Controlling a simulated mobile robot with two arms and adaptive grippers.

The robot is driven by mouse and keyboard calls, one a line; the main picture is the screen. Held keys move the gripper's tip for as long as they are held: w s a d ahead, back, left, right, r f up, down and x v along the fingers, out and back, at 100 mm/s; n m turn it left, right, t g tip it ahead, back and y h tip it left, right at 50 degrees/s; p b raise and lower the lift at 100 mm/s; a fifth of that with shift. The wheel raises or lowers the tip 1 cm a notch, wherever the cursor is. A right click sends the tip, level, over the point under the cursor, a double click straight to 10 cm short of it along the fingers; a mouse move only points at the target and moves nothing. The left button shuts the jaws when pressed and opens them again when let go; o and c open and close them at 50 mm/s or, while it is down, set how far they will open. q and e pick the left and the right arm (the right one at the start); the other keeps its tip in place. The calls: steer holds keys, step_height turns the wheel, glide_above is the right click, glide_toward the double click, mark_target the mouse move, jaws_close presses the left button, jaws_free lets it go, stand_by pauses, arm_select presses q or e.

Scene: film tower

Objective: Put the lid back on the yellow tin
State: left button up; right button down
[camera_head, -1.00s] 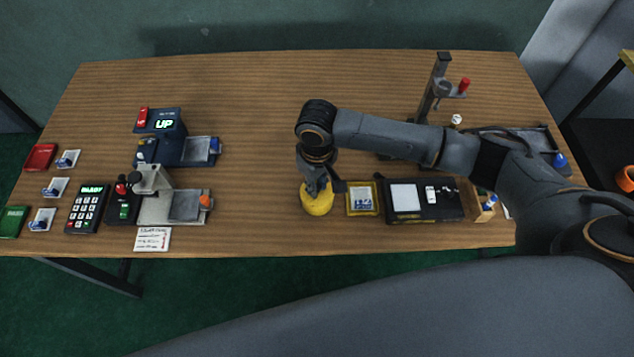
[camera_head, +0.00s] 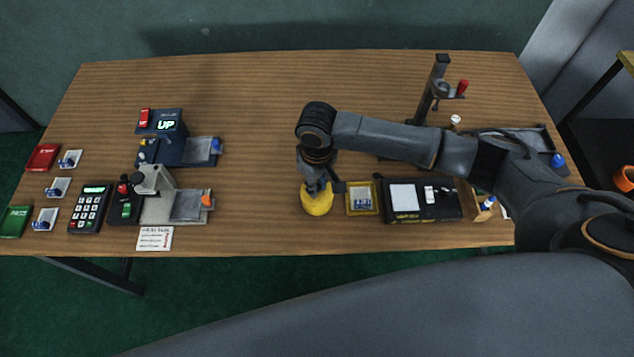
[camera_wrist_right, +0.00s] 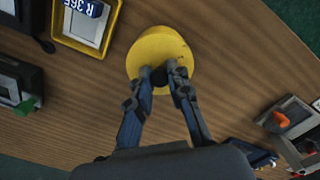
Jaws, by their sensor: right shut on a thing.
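The round yellow tin (camera_head: 317,204) stands near the front edge of the table, right of the middle. My right gripper (camera_head: 318,190) is directly above it, pointing down. In the right wrist view the yellow round top (camera_wrist_right: 160,48) fills the space beyond my fingertips (camera_wrist_right: 165,76). The fingers are shut on a small dark knob at the top's near side. Lid and tin share one yellow colour, and I cannot tell whether a gap lies between them. My left gripper is not in view.
A yellow-rimmed tray (camera_head: 376,208) with a blue-and-white label sits just right of the tin, with a black device (camera_head: 446,214) beyond it. A grey machine (camera_head: 157,207) and a dark blue machine (camera_head: 172,155) stand left. The wood between them and the tin is clear.

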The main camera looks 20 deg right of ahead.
steer(key=shift+f+p, duration=0.15)
steer(key=shift+p, duration=0.8)
stand_by(0.8)
stand_by(0.3)
steer(key=c, duration=0.7)
jaws_free()
steer(key=shift+r+p, duration=3.55)
steer(key=shift+p, duration=0.7)
jaws_close()
